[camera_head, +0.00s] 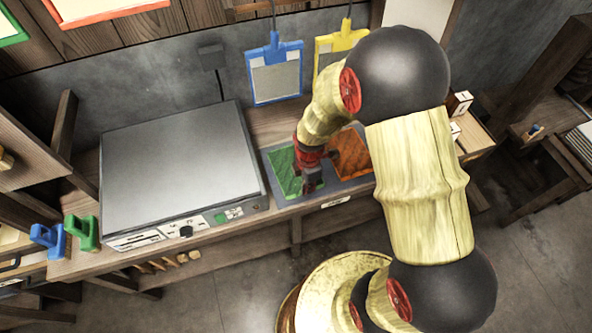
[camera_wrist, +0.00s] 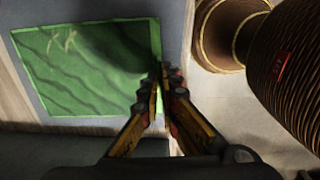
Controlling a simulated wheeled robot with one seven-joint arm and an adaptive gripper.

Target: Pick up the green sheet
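The green sheet (camera_head: 284,173) lies on a grey tray (camera_head: 352,187) on the bench, left of an orange sheet (camera_head: 350,154). In the wrist view the green sheet (camera_wrist: 85,65) looks flat, with dark wavy lines and a dark shaded area near its right edge. My gripper (camera_head: 309,188) points down at the sheet's right side. In the wrist view my gripper (camera_wrist: 164,72) has its fingertips drawn together at that edge. I cannot tell whether the edge is between the fingertips or just below them.
A large grey-topped machine (camera_head: 178,165) stands close left of the tray. Blue (camera_head: 275,72) and yellow (camera_head: 338,47) frames hang behind the tray. Blue (camera_head: 48,238) and green (camera_head: 83,232) clamp-like pieces stand at the far left.

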